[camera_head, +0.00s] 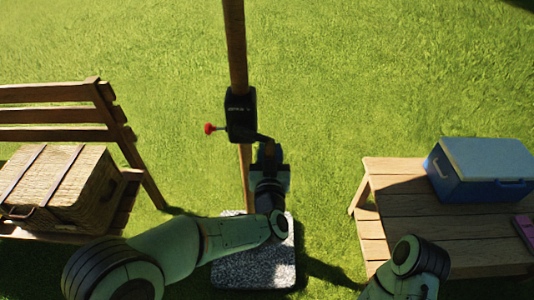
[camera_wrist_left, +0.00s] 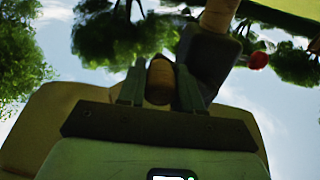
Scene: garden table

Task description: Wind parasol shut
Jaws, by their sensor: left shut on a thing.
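The wooden parasol pole (camera_head: 236,45) rises from a speckled stone base (camera_head: 262,272) in the head view. A black crank housing (camera_head: 240,108) sits on the pole, with a red knob (camera_head: 209,128) on its left side. A dark crank arm (camera_head: 258,136) reaches right and down from the housing to my left gripper (camera_head: 268,152). In the left wrist view, my left gripper's fingers (camera_wrist_left: 160,84) are closed around a brown crank handle (camera_wrist_left: 160,77). The housing (camera_wrist_left: 207,58) and red knob (camera_wrist_left: 258,60) show beyond. The canopy's state cannot be told. My right gripper is out of view.
A wooden bench (camera_head: 60,115) with a wicker hamper (camera_head: 55,185) stands at the left. A slatted wooden table (camera_head: 440,205) at the right bears a blue cooler (camera_head: 480,170) and a pinkish item (camera_head: 525,228). Open lawn (camera_head: 350,80) lies around and behind the pole.

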